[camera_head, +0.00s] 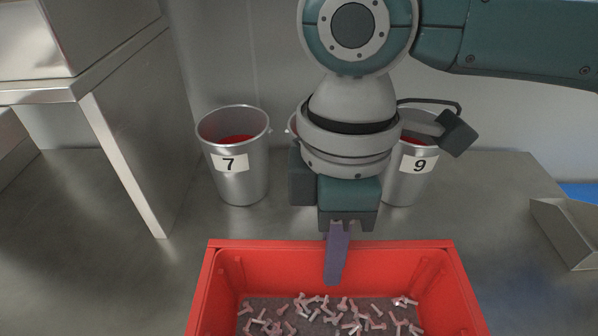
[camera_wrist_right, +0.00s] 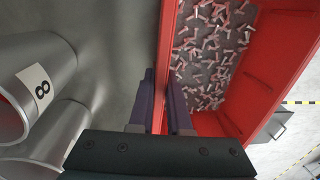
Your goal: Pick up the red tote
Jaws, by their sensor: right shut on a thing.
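The red tote (camera_head: 330,245) stands at the bottom middle of the head view, with its lower part cut off by the frame. Several small pale and pinkish screw-like parts (camera_head: 330,314) lie on its dark bottom. My right gripper (camera_head: 336,280) points down at the tote's far wall. In the right wrist view the purple fingers (camera_wrist_right: 164,108) sit on either side of the red wall (camera_wrist_right: 165,60), one outside and one inside. The gripper is shut on that wall. My left gripper is not in view.
Metal buckets marked 7 (camera_head: 243,183) and 9 (camera_head: 405,187) stand behind the tote. A bucket marked 8 (camera_wrist_right: 60,65) shows in the wrist view. A metal stand (camera_head: 130,130) is at left, a metal bin (camera_head: 570,232) at right. Bare tabletop (camera_head: 120,275) lies left of the tote.

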